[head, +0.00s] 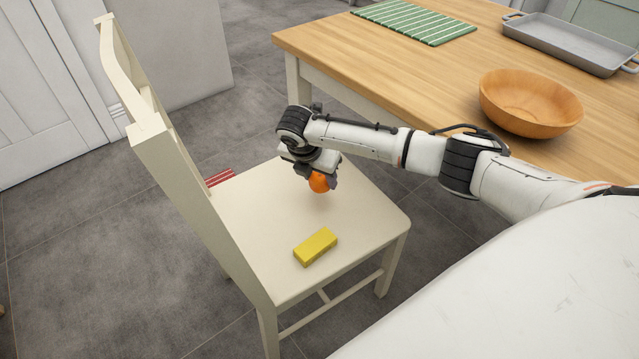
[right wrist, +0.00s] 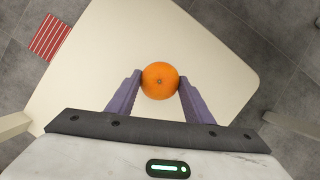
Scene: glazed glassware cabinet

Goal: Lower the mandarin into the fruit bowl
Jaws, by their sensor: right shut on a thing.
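The mandarin (head: 319,182) is a small orange fruit. My right gripper (head: 322,178) is shut on it, over the seat of the cream chair (head: 250,225). In the right wrist view the mandarin (right wrist: 160,81) sits between the two fingertips of the right gripper (right wrist: 161,84). It appears to be a little above the seat, though the exact gap is hard to tell. The fruit bowl (head: 530,103) is a wide wooden bowl on the table at the right. Its visible inside is empty. My left gripper is not in view.
A yellow block (head: 315,246) lies on the chair seat near the front. The wooden table (head: 420,82) holds a green striped mat (head: 414,20) and a grey tray (head: 570,43). A red striped item (head: 220,177) shows beyond the chair. The chair back rises at left.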

